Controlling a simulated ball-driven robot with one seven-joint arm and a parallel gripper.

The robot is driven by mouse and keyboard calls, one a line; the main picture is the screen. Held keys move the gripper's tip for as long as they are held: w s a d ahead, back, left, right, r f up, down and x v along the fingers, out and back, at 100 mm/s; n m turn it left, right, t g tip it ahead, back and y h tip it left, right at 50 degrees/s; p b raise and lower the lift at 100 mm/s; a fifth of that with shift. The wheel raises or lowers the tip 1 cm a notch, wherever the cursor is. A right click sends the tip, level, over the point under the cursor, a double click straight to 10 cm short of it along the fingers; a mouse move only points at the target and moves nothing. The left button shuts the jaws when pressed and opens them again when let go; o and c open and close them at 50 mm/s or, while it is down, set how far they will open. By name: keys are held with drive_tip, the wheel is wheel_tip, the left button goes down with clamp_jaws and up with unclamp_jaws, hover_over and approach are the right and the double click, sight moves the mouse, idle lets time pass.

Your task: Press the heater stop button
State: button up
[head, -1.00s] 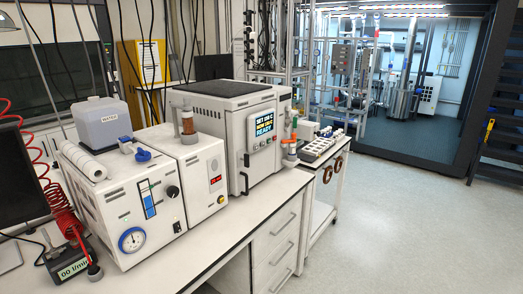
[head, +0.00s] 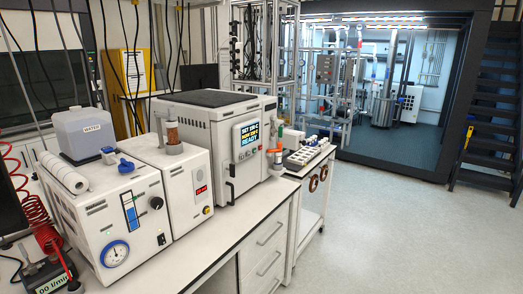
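A large white box unit (head: 225,160) with a dark top and a front handle stands on the bench. Its lit blue display (head: 249,139) shows SET and NOW temperature lines and READY. To its left is a smaller white unit (head: 183,175) with a red digital readout (head: 201,190) and a small yellow-ringed button (head: 207,210) low on its front. Further left is a white unit (head: 90,225) with a dial gauge (head: 115,254) and a black knob (head: 156,203). No button is legibly marked as heater stop; labels are too small to read. My gripper is not in view.
The white bench (head: 215,245) has clear top space in front of the units. A cart (head: 310,195) with vials stands beyond its right end. Open grey floor (head: 410,230) lies to the right. A red coiled hose (head: 30,205) hangs at far left.

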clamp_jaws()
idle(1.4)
